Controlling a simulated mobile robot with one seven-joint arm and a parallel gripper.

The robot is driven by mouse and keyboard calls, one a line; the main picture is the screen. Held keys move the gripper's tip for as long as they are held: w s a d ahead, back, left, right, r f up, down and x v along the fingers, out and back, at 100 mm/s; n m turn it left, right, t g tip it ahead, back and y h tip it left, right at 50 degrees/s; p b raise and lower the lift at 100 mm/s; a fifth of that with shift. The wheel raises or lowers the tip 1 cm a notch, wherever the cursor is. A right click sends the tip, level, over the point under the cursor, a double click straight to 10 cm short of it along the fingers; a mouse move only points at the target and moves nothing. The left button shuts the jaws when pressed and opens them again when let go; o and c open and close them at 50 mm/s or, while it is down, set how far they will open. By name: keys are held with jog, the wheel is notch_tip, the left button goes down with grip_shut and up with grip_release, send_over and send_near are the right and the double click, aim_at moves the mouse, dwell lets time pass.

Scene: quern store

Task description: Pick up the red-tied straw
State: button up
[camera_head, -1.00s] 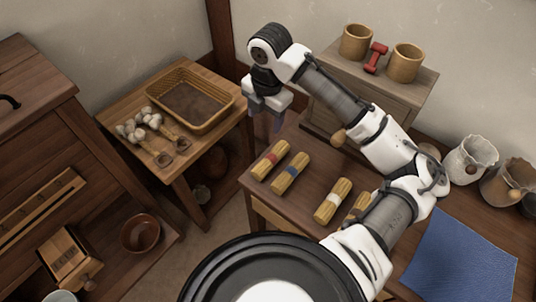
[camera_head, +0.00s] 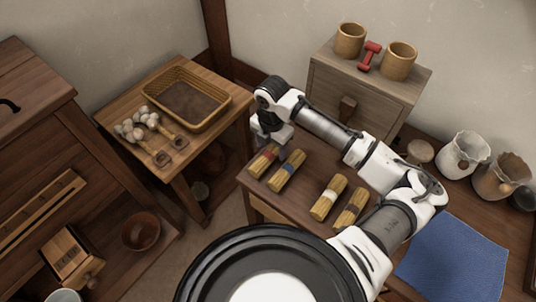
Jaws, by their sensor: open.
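The red-tied straw (camera_head: 262,162) is a yellow bundle with a red band, lying at the left end of the wooden table (camera_head: 300,212). A blue-tied bundle (camera_head: 286,171) lies just right of it. Farther right are a white-tied bundle (camera_head: 328,198) and a dark-tied bundle (camera_head: 350,208). My gripper (camera_head: 275,148) is low over the far end of the red-tied straw. It is open, and its fingers partly cover that end. I cannot tell whether they touch the straw.
A small chest (camera_head: 362,90) stands at the back, with two tan cups and a red dumbbell-shaped object (camera_head: 369,56) on top. A blue cloth (camera_head: 455,258) and sacks (camera_head: 464,152) are at right. A side table holds a basket (camera_head: 212,117) and garlic (camera_head: 137,126).

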jog(key=shift+f, duration=0.75)
jog(key=c, duration=1.1)
